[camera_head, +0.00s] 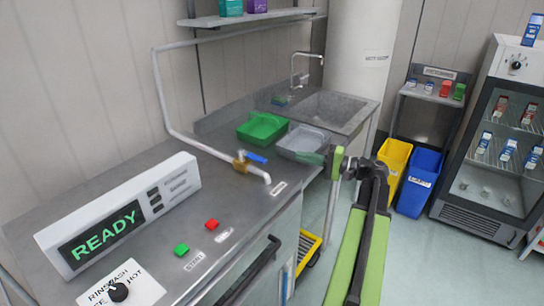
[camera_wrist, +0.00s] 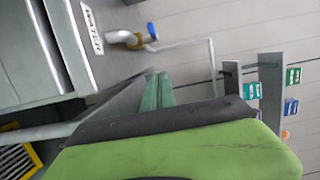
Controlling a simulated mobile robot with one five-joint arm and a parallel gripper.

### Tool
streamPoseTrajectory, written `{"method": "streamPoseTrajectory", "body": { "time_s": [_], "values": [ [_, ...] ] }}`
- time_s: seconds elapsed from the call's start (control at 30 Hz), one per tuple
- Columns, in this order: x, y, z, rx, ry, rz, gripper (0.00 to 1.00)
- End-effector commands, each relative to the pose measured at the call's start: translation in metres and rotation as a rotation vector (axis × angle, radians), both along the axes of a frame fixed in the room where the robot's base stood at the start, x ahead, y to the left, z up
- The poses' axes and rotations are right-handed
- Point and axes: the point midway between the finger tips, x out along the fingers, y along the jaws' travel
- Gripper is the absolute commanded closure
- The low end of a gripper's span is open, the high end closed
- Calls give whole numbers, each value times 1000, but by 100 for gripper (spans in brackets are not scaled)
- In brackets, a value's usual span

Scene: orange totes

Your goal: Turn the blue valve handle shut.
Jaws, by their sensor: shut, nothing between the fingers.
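The blue valve handle (camera_head: 257,157) sits on a brass valve body (camera_head: 240,163) in a grey pipe over the metal counter. It points right, roughly along the short spout (camera_head: 258,174). In the wrist view the blue handle (camera_wrist: 151,30) shows above my fingertips, beside the brass body (camera_wrist: 134,41). My gripper (camera_head: 312,158) is to the right of the handle, apart from it, near the counter's front edge. In the wrist view my gripper's fingers (camera_wrist: 158,90) are together and hold nothing.
A green tray (camera_head: 242,130) and a grey tray (camera_head: 281,146) stand behind the valve. A control panel reading READY (camera_head: 50,243), a green button (camera_head: 181,249) and a red button (camera_head: 211,224) are at the left. Yellow (camera_head: 390,168) and blue (camera_head: 414,190) bins stand on the floor.

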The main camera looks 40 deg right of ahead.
Motion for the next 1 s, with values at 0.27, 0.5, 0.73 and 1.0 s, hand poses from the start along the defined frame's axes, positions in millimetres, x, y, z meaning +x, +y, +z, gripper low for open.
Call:
{"method": "streamPoseTrajectory", "body": {
  "time_s": [0.27,0.5,0.73,1.0],
  "values": [
    [36,22,0,0,0,4,100],
    [81,48,0,0,0,3,100],
    [76,82,0,0,0,0,100],
    [74,90,0,0,0,0,100]
  ]
}}
